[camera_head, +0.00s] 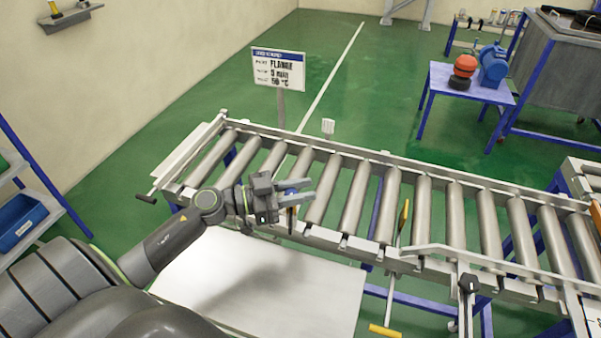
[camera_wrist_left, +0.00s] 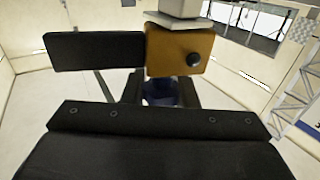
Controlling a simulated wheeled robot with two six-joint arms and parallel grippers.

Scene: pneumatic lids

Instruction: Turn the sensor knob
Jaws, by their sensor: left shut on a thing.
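The sensor is an orange-brown housing (camera_wrist_left: 172,45) with a small round black button on its face, seen in the wrist view just beyond my fingers. Below it a dark blue knob (camera_wrist_left: 160,92) sits between the fingers, partly hidden by them. My left gripper (camera_head: 300,191) is at the near rail of the roller conveyor in the head view, its fingers pointing right. It is shut on the blue knob, and only a bit of blue and orange shows there. My right gripper is out of view.
The roller conveyor (camera_head: 351,205) runs across the view. A sign (camera_head: 279,68) stands behind it. A yellow-handled lever (camera_head: 404,215) stands to the right of my gripper. A white panel (camera_head: 265,290) lies below my arm. A dark flat plate (camera_wrist_left: 96,51) is beside the housing.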

